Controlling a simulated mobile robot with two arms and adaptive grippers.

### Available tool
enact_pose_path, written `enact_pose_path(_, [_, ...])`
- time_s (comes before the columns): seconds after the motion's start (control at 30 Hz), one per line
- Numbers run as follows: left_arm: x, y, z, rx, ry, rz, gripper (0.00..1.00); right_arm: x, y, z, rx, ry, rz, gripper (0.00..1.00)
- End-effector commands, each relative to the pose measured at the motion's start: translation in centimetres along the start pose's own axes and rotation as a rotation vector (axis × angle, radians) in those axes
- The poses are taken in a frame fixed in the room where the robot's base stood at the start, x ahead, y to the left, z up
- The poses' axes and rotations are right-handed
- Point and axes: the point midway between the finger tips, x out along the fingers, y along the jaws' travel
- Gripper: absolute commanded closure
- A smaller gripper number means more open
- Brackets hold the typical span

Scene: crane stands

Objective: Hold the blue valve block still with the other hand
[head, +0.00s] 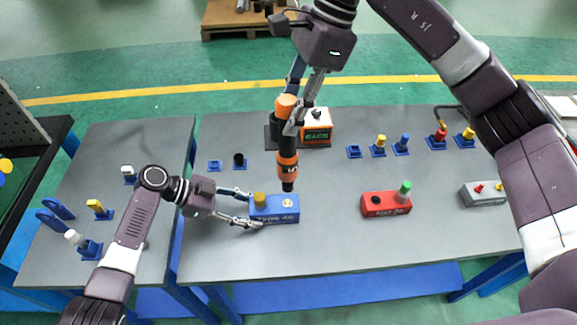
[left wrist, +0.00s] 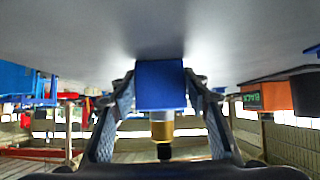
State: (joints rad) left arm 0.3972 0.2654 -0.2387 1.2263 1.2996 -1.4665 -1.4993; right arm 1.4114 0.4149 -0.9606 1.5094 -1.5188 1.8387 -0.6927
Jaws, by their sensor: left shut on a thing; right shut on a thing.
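The blue valve block (head: 275,212) lies near the front of the grey table, with a gold cap (head: 260,199) at its left and a pale round spot at its right. My left gripper (head: 252,209) is shut on it from the left, one finger on each long side. The left wrist view shows the block (left wrist: 160,85) between both fingers (left wrist: 160,100), its gold fitting (left wrist: 161,130) hanging down in that picture. My right gripper (head: 294,118) is shut on an upright orange and black tool (head: 287,165). The tool's dark tip is over the block; contact cannot be told.
A red block (head: 385,205) with a green cap and a grey block (head: 484,193) lie to the right. Several small blue stands (head: 354,152) and an orange-black box (head: 316,128) stand farther back. The table between the blue and red blocks is clear.

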Motion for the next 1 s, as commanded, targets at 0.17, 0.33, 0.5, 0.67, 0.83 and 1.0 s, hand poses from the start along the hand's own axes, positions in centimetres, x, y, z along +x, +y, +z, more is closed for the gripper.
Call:
enact_pose_path(0.17, [-0.1,-0.1,-0.1,0.001,0.0,-0.003,0.9,0.5,0.0,-0.1,-0.001,-0.003,-0.002,1.0])
enact_pose_path(0.33, [-0.1,-0.1,-0.1,0.001,0.001,-0.003,0.9,1.5,-0.1,-0.5,-0.001,-0.003,-0.003,1.0])
enact_pose_path(0.5, [-0.1,-0.1,-0.1,0.001,0.001,-0.003,0.9,2.8,-0.1,-1.0,0.0,-0.003,-0.002,1.0])
enact_pose_path(0.67, [-0.1,-0.1,-0.1,0.001,0.001,-0.003,0.9,3.7,-0.1,-1.3,0.0,-0.003,-0.001,1.0])
enact_pose_path(0.83, [-0.1,-0.1,-0.1,0.001,0.001,-0.003,0.9,4.2,-0.1,-1.4,-0.001,-0.003,-0.003,1.0])
enact_pose_path(1.0, [-0.1,-0.1,-0.1,0.001,0.001,-0.003,0.9,4.2,-0.1,-1.5,-0.001,-0.003,-0.003,1.0])
